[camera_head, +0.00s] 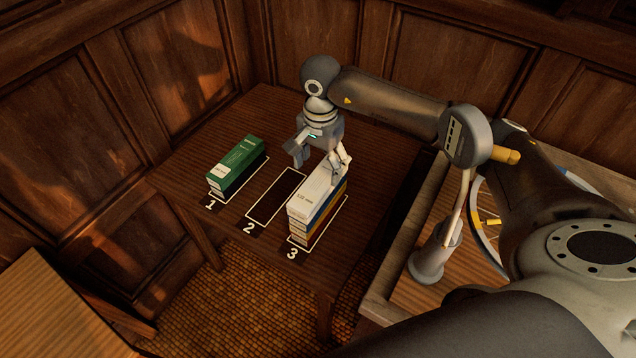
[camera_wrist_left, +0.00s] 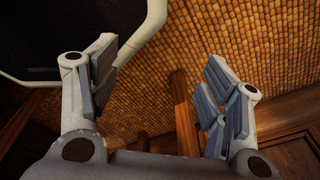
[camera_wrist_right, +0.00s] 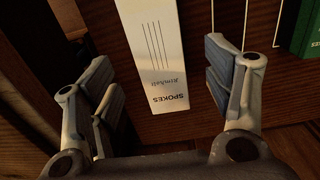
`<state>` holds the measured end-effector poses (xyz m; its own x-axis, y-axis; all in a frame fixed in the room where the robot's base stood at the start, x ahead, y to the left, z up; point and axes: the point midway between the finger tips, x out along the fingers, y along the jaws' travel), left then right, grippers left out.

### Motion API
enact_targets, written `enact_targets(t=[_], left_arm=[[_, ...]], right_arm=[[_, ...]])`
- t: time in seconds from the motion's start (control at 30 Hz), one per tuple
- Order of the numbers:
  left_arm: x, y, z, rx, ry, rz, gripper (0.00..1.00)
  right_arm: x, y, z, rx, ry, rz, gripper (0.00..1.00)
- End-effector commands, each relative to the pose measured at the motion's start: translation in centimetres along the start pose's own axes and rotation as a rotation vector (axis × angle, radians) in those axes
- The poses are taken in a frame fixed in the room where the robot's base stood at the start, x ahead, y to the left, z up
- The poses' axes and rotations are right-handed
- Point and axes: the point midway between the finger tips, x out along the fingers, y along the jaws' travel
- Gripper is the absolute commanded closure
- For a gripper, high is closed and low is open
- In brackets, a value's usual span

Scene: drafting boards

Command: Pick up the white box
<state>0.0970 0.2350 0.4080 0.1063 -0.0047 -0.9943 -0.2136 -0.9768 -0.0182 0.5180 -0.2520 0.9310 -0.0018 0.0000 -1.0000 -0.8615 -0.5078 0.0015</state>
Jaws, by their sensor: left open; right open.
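The white box (camera_head: 313,197) lies on top of a stack in the slot marked 3. A blue box (camera_head: 330,207) and a yellow box (camera_head: 324,222) show beneath it. In the right wrist view the white box (camera_wrist_right: 155,50) bears the word SPOKES and its end lies between the fingers. My right gripper (camera_head: 320,158) is open above the far part of the white box, one finger on each side; contact cannot be told. My left gripper (camera_wrist_left: 162,88) is open and empty over the tiled floor, seen only in the left wrist view.
A green box (camera_head: 238,168) sits in slot 1 on the dark table (camera_head: 215,130). Slot 2 (camera_head: 275,195) is empty, between it and the stack. At right, a second table (camera_head: 385,295) holds a lamp-like stand (camera_head: 438,250) and a wheel (camera_head: 486,235).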

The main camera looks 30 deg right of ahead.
Motion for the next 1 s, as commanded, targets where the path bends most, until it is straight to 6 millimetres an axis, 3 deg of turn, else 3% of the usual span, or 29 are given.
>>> enact_targets(t=[0.27,0.4,0.67,1.0], left_arm=[[-2.1,0.1,0.9,0.0,-0.017,0.001,0.3],[-2.3,0.1,1.0,-0.001,-0.019,0.002,0.3],[-2.2,0.1,1.0,-0.001,-0.019,0.002,0.3],[-2.2,0.1,0.9,-0.001,-0.018,0.002,0.3]], right_arm=[[3.1,0.3,0.8,-0.001,-0.003,0.004,0.26],[4.8,0.2,0.7,0.001,-0.002,0.001,0.26],[5.3,0.1,0.6,-0.001,0.001,-0.002,0.26],[5.3,0.1,0.6,0.0,0.0,-0.002,0.67]])
